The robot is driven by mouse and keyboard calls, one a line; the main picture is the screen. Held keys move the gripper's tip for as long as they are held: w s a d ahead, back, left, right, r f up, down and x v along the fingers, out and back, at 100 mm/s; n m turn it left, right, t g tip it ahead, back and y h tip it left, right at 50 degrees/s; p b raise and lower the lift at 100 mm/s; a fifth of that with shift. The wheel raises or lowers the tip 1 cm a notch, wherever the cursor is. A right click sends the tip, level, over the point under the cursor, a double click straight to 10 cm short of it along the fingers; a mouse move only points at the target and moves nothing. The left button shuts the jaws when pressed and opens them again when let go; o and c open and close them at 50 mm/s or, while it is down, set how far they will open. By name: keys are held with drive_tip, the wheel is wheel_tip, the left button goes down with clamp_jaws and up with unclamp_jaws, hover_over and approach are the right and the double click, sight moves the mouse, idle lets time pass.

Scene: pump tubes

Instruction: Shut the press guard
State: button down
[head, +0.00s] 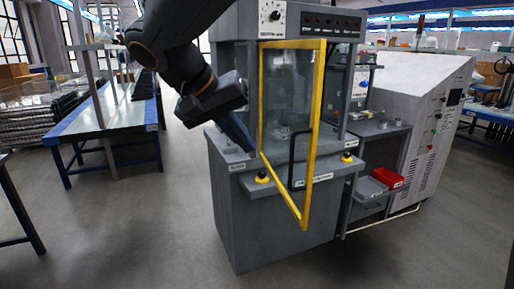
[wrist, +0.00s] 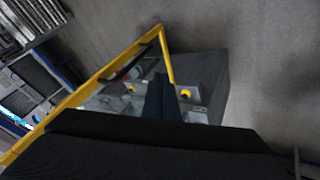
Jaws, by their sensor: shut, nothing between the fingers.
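The press guard (head: 313,110) is a clear door in a yellow frame on the front of the grey press (head: 265,225). It stands ajar, with its right edge swung out towards the head camera. Its black handle (head: 293,160) is near that free edge. My gripper (head: 246,147) is shut and empty, pointing down to the left of the guard. In the wrist view, my shut fingers (wrist: 162,80) overlap the pane and the yellow frame (wrist: 125,55) runs beyond them. I cannot tell whether they touch the guard.
Two yellow buttons, left (head: 262,178) and right (head: 347,158), sit on the press's front ledge. A side shelf holds a red bin (head: 388,178) beside a white cabinet (head: 425,110). A blue-edged bench (head: 110,120) stands at left. The floor in front is clear.

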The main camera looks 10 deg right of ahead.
drive_tip(key=w+d+f+p, duration=0.2)
drive_tip(key=d+f+p, duration=0.1)
drive_tip(key=d+f, duration=0.4)
drive_tip(key=shift+d, duration=0.65)
drive_tip(key=shift+w, duration=0.15)
